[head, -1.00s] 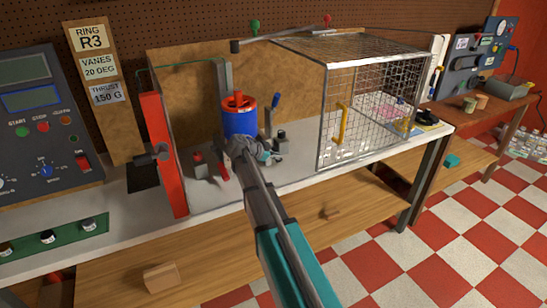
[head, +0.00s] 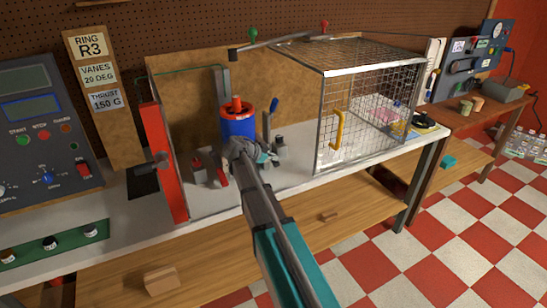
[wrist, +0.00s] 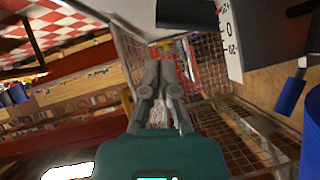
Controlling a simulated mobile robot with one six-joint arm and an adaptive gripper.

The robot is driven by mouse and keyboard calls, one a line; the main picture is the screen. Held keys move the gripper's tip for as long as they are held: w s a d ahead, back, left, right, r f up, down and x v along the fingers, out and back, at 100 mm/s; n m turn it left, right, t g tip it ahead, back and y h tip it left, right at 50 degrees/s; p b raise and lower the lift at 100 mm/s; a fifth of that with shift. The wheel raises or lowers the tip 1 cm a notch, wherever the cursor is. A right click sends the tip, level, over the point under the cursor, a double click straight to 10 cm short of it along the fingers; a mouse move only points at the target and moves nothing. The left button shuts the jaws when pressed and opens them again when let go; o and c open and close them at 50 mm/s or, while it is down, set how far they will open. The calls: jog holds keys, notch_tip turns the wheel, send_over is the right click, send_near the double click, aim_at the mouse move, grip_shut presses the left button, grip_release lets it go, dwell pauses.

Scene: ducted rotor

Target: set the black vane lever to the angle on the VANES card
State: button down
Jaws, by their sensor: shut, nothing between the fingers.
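The VANES card (head: 99,74) on the board at the left reads 20 DEG. My gripper (head: 250,150) is in front of the blue duct (head: 239,122), which has a red part on top. In the wrist view its two fingers (wrist: 165,70) are together with nothing between them. A black block-like piece (wrist: 187,14), perhaps the vane lever, is at the top of the wrist view beside a white angle scale (wrist: 230,40) marked 0 and 20. It is apart from the fingertips in the picture. I cannot make out the black lever in the head view.
A wire mesh cage (head: 365,110) with a yellow handle stands right of the duct. A red upright panel (head: 163,160) stands to the left. A blue-handled lever (head: 271,108) rises close behind my gripper.

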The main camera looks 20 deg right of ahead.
jog(key=s+p+v, duration=0.1)
jog(key=p+v, duration=0.4)
jog(key=v, duration=0.5)
jog(key=shift+r, duration=0.45)
jog(key=shift+a, duration=0.1)
jog(key=s+a+f+n+y, duration=0.3)
jog(key=s+a+n, duration=0.1)
jog(key=s+n, duration=0.2)
jog(key=s+a+f+n+g+y, duration=0.1)
jog(key=s+a+n+y, duration=0.3)
jog(key=s, duration=0.5)
jog(key=s+a+f+n+g+y, duration=0.1)
jog(key=s+a+f+n+y, duration=0.3)
jog(key=s+n, duration=0.3)
jog(key=shift+s+a+f+n, duration=0.35)
jog(key=shift+a+n, duration=0.4)
jog(key=shift+n, duration=0.25)
